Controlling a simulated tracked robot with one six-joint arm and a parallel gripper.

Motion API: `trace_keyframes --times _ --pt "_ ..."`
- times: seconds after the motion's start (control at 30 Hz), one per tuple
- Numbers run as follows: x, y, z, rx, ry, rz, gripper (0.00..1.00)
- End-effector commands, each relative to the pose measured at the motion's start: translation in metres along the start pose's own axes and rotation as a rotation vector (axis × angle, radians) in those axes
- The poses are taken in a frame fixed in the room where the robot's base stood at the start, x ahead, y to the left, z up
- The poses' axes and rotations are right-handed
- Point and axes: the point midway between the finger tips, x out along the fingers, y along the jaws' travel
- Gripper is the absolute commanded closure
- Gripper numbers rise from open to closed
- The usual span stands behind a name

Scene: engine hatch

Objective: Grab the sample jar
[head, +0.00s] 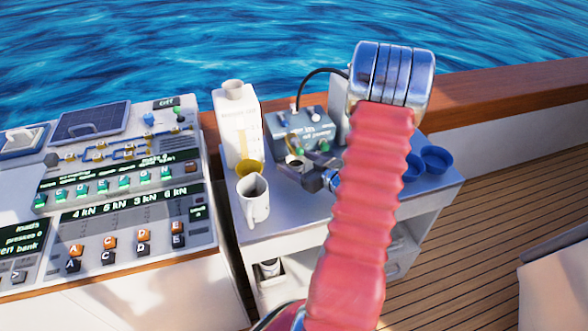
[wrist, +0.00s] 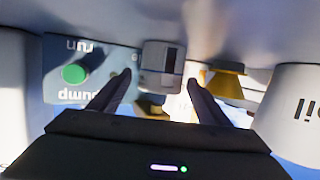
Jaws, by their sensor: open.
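A small pale jar (head: 295,162), which looks like the sample jar, stands on the grey bench top in front of the pump box (head: 308,132). In the wrist view, which shows the scene upside down, a whitish cylinder with a dark patch (wrist: 161,62) lies ahead between my fingertips. My gripper (head: 299,165) is low over the bench at the jar, and its fingers partly hide it. In the wrist view my gripper (wrist: 158,80) has its two dark fingers apart. I cannot tell whether either finger touches the jar.
A white jug (head: 237,125), yellow cup (head: 249,170) and white mug (head: 254,198) stand left of my gripper. Blue bowls (head: 437,159) are at the right. A control console (head: 110,190) stands left of the bench (head: 290,220). A wooden rail (head: 500,88) runs behind.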

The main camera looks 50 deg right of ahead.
Motion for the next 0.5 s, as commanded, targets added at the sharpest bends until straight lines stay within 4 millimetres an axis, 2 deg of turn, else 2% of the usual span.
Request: trace_keyframes --times 0.13,0.5 --pt "0.0111 -0.0004 0.0002 0.000 0.000 -0.001 0.29" --pt "0.0115 -0.0002 0.0000 0.000 0.000 0.000 0.29"
